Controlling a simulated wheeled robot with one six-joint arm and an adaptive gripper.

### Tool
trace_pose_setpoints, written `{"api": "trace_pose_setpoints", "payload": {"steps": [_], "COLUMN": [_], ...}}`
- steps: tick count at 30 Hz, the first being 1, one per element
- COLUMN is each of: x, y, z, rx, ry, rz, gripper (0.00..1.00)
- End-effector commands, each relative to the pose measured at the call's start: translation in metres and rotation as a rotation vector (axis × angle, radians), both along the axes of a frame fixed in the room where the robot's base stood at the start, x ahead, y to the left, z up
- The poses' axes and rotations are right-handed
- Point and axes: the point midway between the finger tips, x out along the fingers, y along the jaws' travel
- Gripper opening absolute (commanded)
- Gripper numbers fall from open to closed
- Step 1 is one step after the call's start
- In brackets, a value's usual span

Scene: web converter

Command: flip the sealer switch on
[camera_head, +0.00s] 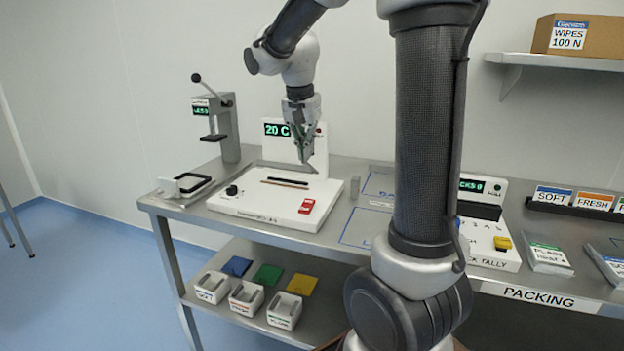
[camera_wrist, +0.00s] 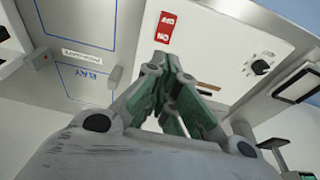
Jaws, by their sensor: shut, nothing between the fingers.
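The sealer (camera_head: 250,208) is a white unit on the steel table, with a dark bar across its top and an upright panel (camera_head: 272,148) behind. The red rocker switch (camera_head: 306,206) sits at the sealer's front right; in the wrist view the switch (camera_wrist: 165,28) shows OFF and ON lettering. I cannot tell which side is pressed. My gripper (camera_head: 307,158) is shut and empty, pointing down above the back of the sealer, apart from the switch. Its closed fingers (camera_wrist: 166,62) also show in the wrist view.
A black knob (camera_head: 232,190) is on the sealer's left. A lever press (camera_head: 222,125) stands behind left. A small grey block (camera_head: 354,187) is right of the sealer. Blue-outlined table areas (camera_head: 366,228) lie beyond, then a tally unit (camera_head: 488,235). Bins (camera_head: 247,298) are on the lower shelf.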

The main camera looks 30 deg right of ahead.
Motion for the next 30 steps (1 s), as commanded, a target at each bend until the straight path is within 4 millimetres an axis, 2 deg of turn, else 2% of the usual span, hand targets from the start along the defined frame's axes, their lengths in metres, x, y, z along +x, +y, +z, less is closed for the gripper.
{"api": "trace_pose_setpoints", "payload": {"steps": [7, 11, 24, 30], "x": [0.0, 0.002, 0.014, 0.018], "y": [-0.001, -0.003, -0.019, -0.024], "z": [-0.003, -0.016, -0.103, -0.129], "rx": [0.001, 0.001, 0.002, 0.001], "ry": [0.002, 0.003, 0.005, 0.003], "rz": [-0.001, -0.001, -0.002, -0.001], "gripper": [0.0, 0.0, 0.0, 0.0]}}
